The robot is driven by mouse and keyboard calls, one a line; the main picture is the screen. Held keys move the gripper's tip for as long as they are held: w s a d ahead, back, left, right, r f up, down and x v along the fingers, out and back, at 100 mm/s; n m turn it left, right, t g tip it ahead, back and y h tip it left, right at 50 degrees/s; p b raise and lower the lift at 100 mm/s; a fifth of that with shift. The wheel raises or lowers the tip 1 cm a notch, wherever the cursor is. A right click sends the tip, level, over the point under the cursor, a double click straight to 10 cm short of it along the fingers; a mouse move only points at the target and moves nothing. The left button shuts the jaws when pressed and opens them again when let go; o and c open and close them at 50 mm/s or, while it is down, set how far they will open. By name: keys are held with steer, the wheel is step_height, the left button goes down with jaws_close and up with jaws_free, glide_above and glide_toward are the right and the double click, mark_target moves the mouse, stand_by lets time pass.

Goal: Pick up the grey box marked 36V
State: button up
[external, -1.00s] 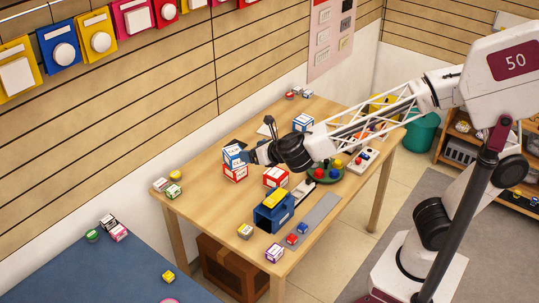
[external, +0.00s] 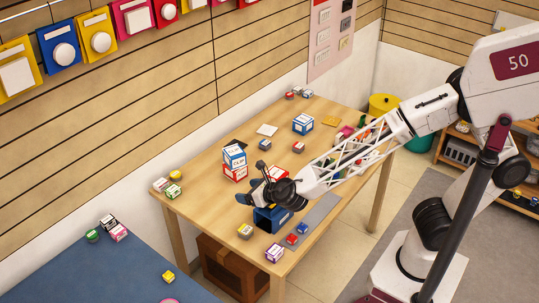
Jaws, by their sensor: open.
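A small grey box with a reddish mark (external: 298,147) sits on the wooden table, right of the middle; its print is too small to read, so I cannot confirm 36V. Other small boxes with grey sides stand at the far edge (external: 289,95). My gripper (external: 256,187) is open over the near-left part of the table, left of its black wrist. It is close to the red and white box (external: 276,173) and above the blue holder (external: 270,220). I cannot tell whether it touches either. Nothing shows held.
A blue and white box (external: 234,155) is stacked on a red and white box (external: 235,173). Another blue and white box (external: 303,124) stands farther back. Small boxes line the front edge (external: 275,253).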

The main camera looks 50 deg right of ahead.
glide_above(245, 229)
steer(key=s, duration=0.3)
step_height(245, 229, down, 13)
steer(key=shift+w+d, duration=0.15)
steer(key=shift+w, duration=0.1)
steer(key=shift+f, duration=0.15)
steer(key=shift+f, duration=1.8)
steer(key=shift+f, duration=0.5)
steer(key=w+f, duration=0.1)
steer(key=f, duration=0.2)
steer(key=shift+w, duration=0.35)
steer(key=shift+w+f, duration=0.15)
steer(key=shift+w, duration=0.4)
